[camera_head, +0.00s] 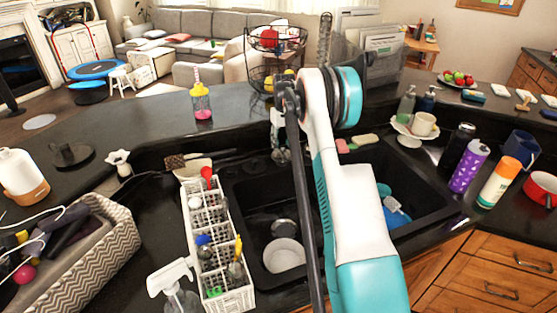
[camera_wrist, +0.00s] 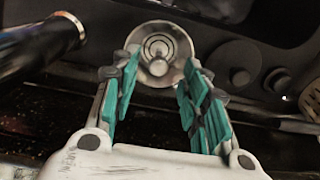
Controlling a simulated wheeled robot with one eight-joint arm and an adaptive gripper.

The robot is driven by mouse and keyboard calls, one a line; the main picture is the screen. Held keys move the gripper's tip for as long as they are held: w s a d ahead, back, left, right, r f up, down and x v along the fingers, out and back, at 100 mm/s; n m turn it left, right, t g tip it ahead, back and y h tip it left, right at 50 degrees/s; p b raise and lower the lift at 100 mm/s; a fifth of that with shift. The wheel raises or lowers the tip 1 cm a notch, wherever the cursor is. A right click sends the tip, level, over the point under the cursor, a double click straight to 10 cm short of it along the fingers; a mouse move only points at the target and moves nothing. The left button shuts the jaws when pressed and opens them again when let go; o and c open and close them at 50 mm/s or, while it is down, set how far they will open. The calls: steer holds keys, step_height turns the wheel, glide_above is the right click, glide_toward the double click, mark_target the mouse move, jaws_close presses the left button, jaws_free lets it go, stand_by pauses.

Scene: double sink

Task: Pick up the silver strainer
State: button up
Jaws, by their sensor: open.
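The silver strainer (camera_wrist: 158,52) is a round, shiny metal piece with concentric rings and a raised centre knob. It is at the top middle of the wrist view. My gripper (camera_wrist: 158,72) is open, with its teal-padded fingers spread to the left and right of the strainer's lower part. Nothing is held between the fingers. I cannot tell whether either finger touches the strainer. In the head view my arm hides much of the area around the gripper, and I cannot pick out the strainer for certain.
A dark double sink (camera_head: 252,200) holds a white bowl (camera_head: 284,256) in its left basin and blue items (camera_head: 395,208) in its right. A white dish rack (camera_head: 215,240) stands on the left. A purple bottle (camera_head: 469,167) and other bottles stand on the right. A metal cylinder (camera_wrist: 42,45) is left of the gripper.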

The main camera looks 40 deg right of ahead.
mark_target(282, 149)
step_height(282, 149, down, 3)
steer(key=shift+f, duration=0.15)
jaws_close()
steer(key=shift+r, duration=0.2)
